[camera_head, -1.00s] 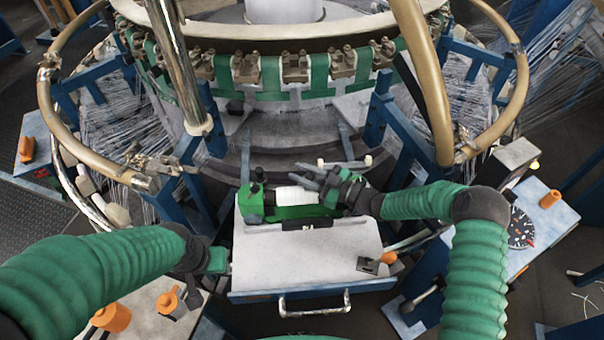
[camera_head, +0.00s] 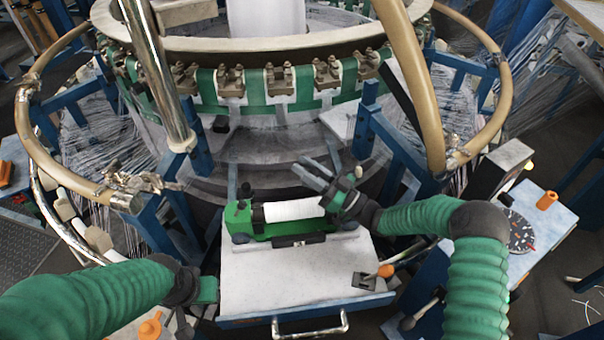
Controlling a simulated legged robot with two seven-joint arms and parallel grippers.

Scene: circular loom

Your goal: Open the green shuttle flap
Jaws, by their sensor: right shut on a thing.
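The green shuttle (camera_head: 262,229) lies on the white-topped tray (camera_head: 290,275) in front of the loom, with a white bobbin (camera_head: 292,210) showing in it. My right gripper (camera_head: 318,174) is at the shuttle's right end, its grey fingers pointing up and left above the bobbin's end. It is shut on a green part there, which looks like the shuttle flap; the fingers and wrist hide much of it, so its angle is unclear. My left gripper (camera_head: 207,290) is low beside the tray's left edge, away from the shuttle; its fingers are not clear.
An orange-tipped lever (camera_head: 385,271) stands at the tray's right, and a metal handle (camera_head: 310,326) is on its front. The loom ring (camera_head: 270,88) rises behind. A panel with a dial (camera_head: 520,232) is at right. The tray's front middle is clear.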

